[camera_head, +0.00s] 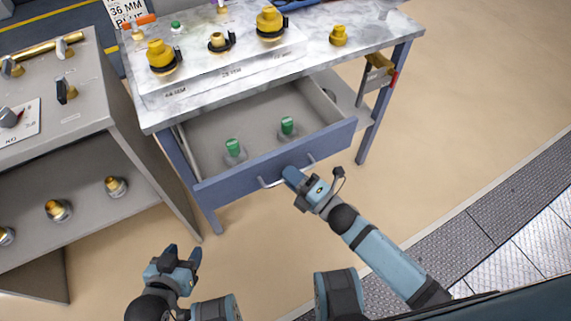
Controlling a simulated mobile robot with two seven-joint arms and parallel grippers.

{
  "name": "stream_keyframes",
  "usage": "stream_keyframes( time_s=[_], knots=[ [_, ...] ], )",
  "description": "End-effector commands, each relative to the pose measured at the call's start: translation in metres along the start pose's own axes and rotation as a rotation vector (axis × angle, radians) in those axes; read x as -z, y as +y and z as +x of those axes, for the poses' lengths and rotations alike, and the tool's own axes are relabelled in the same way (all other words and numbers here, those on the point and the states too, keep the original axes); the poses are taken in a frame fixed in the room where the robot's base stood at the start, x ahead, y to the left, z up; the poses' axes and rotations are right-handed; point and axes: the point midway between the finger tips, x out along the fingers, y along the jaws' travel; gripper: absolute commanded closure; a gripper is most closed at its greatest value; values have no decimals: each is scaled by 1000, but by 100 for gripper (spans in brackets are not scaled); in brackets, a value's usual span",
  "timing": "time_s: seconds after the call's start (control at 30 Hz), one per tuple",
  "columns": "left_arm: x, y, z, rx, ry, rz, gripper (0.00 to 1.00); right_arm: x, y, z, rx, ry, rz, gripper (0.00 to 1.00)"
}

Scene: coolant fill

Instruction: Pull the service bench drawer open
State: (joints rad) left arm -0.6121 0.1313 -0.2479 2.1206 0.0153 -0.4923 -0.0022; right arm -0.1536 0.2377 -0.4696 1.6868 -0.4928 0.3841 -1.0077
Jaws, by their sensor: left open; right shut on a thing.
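The service bench (160,118) has a marble-like top and blue-grey legs. Its drawer (228,182) is pulled out, showing its grey inside with two green-topped items (234,149) in it. A metal bar handle (268,184) is on the blue drawer front. My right gripper (290,176) is at the right part of the handle, shut on it; its fingers hide part of the bar. My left gripper (184,256) is open and empty, low in front of the bench, apart from the drawer.
A grey cabinet (95,110) with brass fittings on its shelf stands at the left, close to the bench. Several yellow fittings (160,57) stand on the bench top. A bracket (378,75) hangs at the bench's right side. The floor (450,110) at the right is clear.

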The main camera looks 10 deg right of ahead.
Motion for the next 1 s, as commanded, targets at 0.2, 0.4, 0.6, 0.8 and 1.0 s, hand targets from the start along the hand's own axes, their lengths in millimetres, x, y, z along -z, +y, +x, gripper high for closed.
stream_keyframes(
  time_s=[0.2, 0.4, 0.6, 0.8, 1.0],
  knots=[
    [-2, 0, 1, 0, -6, -2, 48, 1, 1, -3, -1, 0, -1, 100],
    [-1, 0, 0, 1, -4, -2, 48, 0, 1, -3, -1, -1, -1, 100],
    [2, 0, -1, 1, 2, -1, 48, 1, 1, -3, 0, -1, -1, 63],
    [3, 0, -1, 1, 4, -1, 48, 1, 1, -3, 0, 0, -1, 63],
    [3, 0, -1, 1, 3, -1, 48, 1, -1, -22, 4, -1, 0, 63]
  ],
)
